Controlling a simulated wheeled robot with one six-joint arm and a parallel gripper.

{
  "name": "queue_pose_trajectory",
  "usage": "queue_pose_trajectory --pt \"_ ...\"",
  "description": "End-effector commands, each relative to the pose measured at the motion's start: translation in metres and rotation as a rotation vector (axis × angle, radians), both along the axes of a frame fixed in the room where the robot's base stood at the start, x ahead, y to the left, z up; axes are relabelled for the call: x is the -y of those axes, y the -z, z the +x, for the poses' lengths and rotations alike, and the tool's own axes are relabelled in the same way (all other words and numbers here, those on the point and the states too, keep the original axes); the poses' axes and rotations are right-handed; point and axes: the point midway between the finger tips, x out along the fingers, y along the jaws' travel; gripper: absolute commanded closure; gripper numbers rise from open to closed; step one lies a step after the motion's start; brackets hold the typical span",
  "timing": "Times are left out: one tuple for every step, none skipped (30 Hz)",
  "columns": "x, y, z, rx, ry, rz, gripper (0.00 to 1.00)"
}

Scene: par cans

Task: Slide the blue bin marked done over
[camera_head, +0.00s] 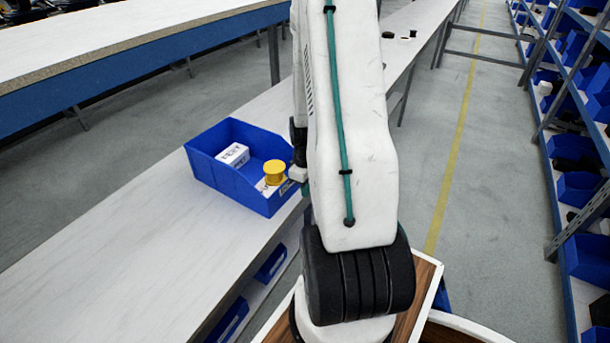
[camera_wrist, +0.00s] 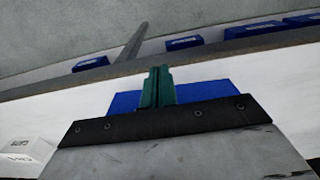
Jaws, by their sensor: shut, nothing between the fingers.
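A blue open bin (camera_head: 222,180) stands on the long white table, left of my arm in the head view. It holds a white printed box (camera_head: 233,155) and a yellow spool-like piece (camera_head: 274,172). Any marking on the bin is not readable. My gripper (camera_wrist: 157,86) has its green fingers together and empty in the wrist view. Blue surfaces, probably the bin (camera_wrist: 205,90), show on both sides of the fingers there. In the head view my arm hides most of the gripper at the bin's right side; I cannot tell whether it touches the bin.
The white table (camera_head: 120,270) is clear in front of and left of the bin. Blue bins (camera_head: 270,263) sit on a shelf beneath it. Another table (camera_head: 130,40) stands far left. Shelves of blue bins (camera_head: 578,190) line the right, across an aisle with a yellow line.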

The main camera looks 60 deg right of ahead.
Motion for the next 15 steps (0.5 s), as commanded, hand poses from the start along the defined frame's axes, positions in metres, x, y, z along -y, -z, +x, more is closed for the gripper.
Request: queue_pose_trajectory --pt "-0.001 0.005 0.005 -0.001 -0.003 0.001 1.00" --pt "-0.001 0.003 0.012 0.001 -0.003 -0.001 1.00" --pt "-0.002 0.003 0.019 0.002 -0.004 -0.002 1.00" --pt "-0.002 0.003 0.022 0.001 -0.004 -0.001 1.00" --pt "-0.003 0.003 0.026 0.001 -0.003 -0.001 1.00" --pt "-0.003 0.003 0.030 0.001 -0.002 -0.001 1.00" --pt "-0.003 0.002 0.033 0.001 -0.002 -0.001 1.00" --pt "-0.003 0.002 0.035 0.001 -0.002 -0.001 1.00" --pt "-0.003 0.002 0.037 0.001 -0.001 -0.001 1.00" --pt "-0.003 0.002 0.038 0.001 0.000 -0.001 1.00" --pt "-0.003 0.002 0.039 0.001 0.000 -0.001 1.00" --pt "-0.003 0.002 0.040 0.000 0.001 -0.001 1.00" --pt "-0.004 0.002 0.040 0.000 0.001 -0.001 1.00" --pt "-0.004 0.002 0.040 0.000 0.001 0.000 1.00" --pt "-0.004 0.002 0.040 0.000 0.001 0.000 1.00"
